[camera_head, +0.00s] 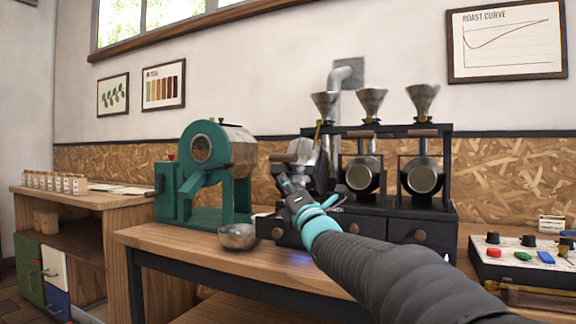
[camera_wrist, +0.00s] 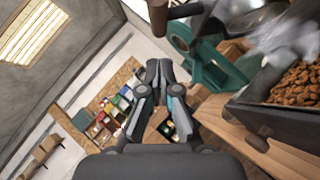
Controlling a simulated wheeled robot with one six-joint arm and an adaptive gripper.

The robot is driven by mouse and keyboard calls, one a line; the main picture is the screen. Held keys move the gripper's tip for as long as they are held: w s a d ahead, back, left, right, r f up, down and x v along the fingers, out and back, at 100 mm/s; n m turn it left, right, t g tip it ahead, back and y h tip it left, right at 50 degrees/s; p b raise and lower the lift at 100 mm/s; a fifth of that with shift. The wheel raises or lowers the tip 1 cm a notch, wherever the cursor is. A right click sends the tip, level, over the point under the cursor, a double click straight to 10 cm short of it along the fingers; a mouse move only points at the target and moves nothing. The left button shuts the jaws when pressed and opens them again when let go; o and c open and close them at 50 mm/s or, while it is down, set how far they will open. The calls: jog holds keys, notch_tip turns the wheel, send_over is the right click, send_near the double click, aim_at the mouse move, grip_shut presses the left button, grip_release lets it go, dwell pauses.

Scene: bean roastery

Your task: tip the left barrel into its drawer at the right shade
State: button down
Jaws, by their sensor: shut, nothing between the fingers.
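The left barrel (camera_head: 312,158) is a metal drum with a wooden handle (camera_head: 283,158) in the black sample roaster. It looks tilted, unlike the middle barrel (camera_head: 362,176) and right barrel (camera_head: 424,177). My gripper (camera_head: 284,184) is shut and empty, just in front of and below that handle. In the wrist view, the closed fingers (camera_wrist: 164,78) touch nothing. The left drawer (camera_head: 277,232) stands out below the left barrel. In the wrist view, brown beans (camera_wrist: 299,82) lie in a dark drawer (camera_wrist: 270,113). The metal at the top right there is blurred.
A green drum roaster (camera_head: 205,170) stands left of the sample roaster, with a metal bowl (camera_head: 238,236) between them on the wooden table (camera_head: 160,238). A control panel (camera_head: 520,260) is at the right. Jars (camera_head: 55,182) line the left bench.

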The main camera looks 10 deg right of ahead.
aim_at(282, 161)
jog(key=shift+w+d+r+p, duration=0.3)
jog(key=shift+w+r+p, duration=0.1)
jog(key=shift+w+r, duration=0.45)
jog(key=shift+w+d+r+p, duration=0.3)
jog(key=shift+w+r+p, duration=0.05)
jog(key=shift+w+r, duration=0.45)
jog(key=shift+r, duration=0.1)
